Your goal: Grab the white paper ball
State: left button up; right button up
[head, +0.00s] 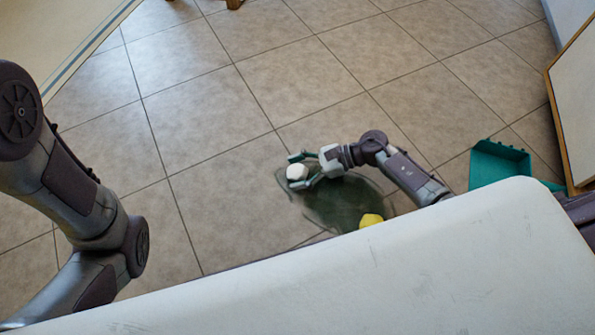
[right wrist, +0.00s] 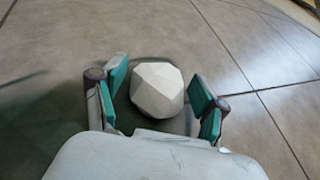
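The white paper ball (head: 297,172) lies on the tiled floor at the edge of a dark green patch. It is a faceted white ball in the right wrist view (right wrist: 157,89). My right gripper (head: 295,171) is open, with one finger on either side of the ball. In the right wrist view my right gripper (right wrist: 160,92) shows its teal finger pads apart, with gaps to the ball on both sides. My left arm shows at the left of the head view, but its gripper is not in view.
A yellow object (head: 371,220) lies on the dark green patch (head: 335,205), near my white body. A teal dustpan-like object (head: 497,165) is on the floor at the right, by a wood-framed panel (head: 577,105). The floor left of the ball is clear.

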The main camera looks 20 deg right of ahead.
jog(key=c, duration=0.4)
